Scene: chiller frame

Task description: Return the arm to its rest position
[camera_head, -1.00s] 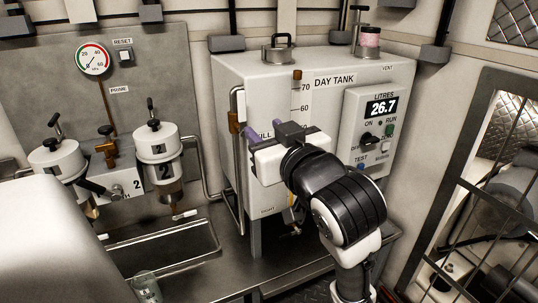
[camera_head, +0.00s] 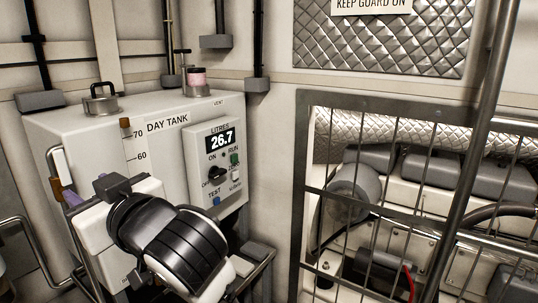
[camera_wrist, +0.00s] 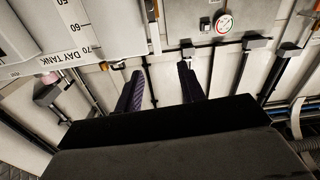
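My gripper (camera_wrist: 158,78) shows in the wrist view as two dark purple ribbed fingers standing apart with nothing between them. In the head view my arm is at the lower left, bent in front of the white day tank (camera_head: 70,130). One purple fingertip shows there beside the tank front; the rest of the gripper is hidden behind my wrist. I cannot tell the gap between fingers and tank. The tank's upper part also shows in the wrist view (camera_wrist: 95,18), at the upper left and upside down.
The tank's control box (camera_head: 218,165) reads 26.7 litres, close to my arm's right. A barred metal guard (camera_head: 302,180) fronts machinery on the right. A diagonal pipe (camera_head: 465,190) crosses there.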

